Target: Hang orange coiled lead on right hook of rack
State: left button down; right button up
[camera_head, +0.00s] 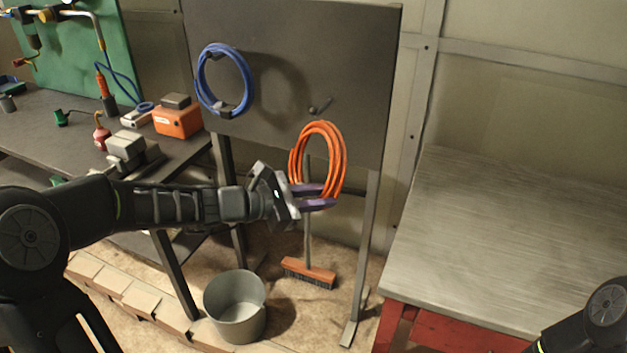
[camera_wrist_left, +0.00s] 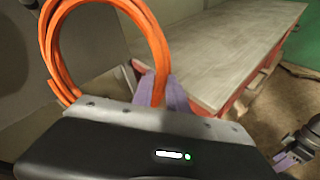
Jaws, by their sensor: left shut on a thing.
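The orange coiled lead (camera_head: 318,150) is upright in front of the grey rack panel (camera_head: 290,50). My left gripper (camera_head: 328,196) has purple fingers and is shut on the lower part of the coil. The right hook (camera_head: 319,106) is a dark peg, bare, just above the top of the coil. The coil looks apart from the hook; the depth between them is hard to tell. In the left wrist view the orange coil (camera_wrist_left: 158,35) rises above the gripper and partly hides one purple finger. My right gripper (camera_wrist_left: 290,158) shows small at that view's right edge, its jaw state unclear.
A blue coiled lead (camera_head: 203,85) hangs on the rack's left side. A workbench (camera_head: 50,130) with tools stands left, a metal-topped table (camera_head: 510,240) right. A grey bucket (camera_head: 235,310) and a broom (camera_head: 308,272) are on the floor below.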

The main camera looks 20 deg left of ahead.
pick_arm(q)
jog(key=shift+w+a+r+n+t, duration=0.7)
jog(key=shift+w+a+r+t, duration=0.15)
jog(key=shift+t, duration=0.35)
jog(key=shift+w+a+r+t, duration=0.2)
jog(key=shift+a+r+t, duration=0.15)
jog(key=shift+t, duration=0.45)
